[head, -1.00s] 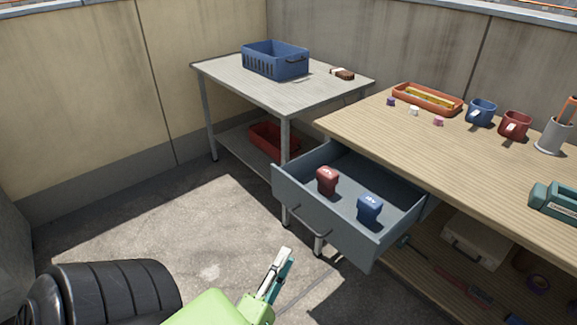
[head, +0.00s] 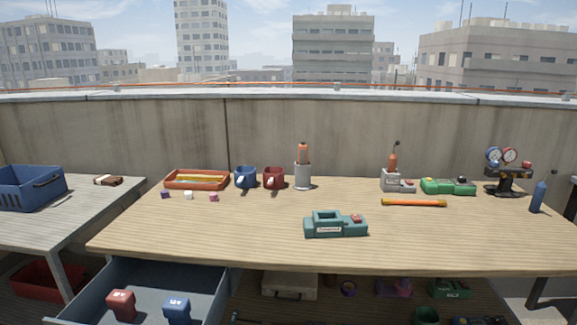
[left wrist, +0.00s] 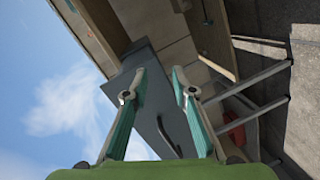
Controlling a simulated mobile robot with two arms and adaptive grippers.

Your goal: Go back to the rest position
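My left gripper (left wrist: 158,72) shows only in the left wrist view. Its two green-padded fingers stand apart with nothing between them. Beyond them, seen at a slant, is the grey-blue drawer (left wrist: 152,122) with its dark handle. In the head view the open drawer (head: 205,290) sticks out under the left end of the wooden workbench (head: 440,240). A red battery (head: 121,305) and a blue battery (head: 177,308) stand in it. Neither gripper shows in the head view, and my right gripper is in no view.
The bench top holds an orange tray (head: 197,186), a blue mug (head: 245,177), a red mug (head: 273,178), a grey cup (head: 302,176) and a teal device (head: 336,226). A side table with a blue crate (head: 28,188) stands at left. A concrete wall runs behind.

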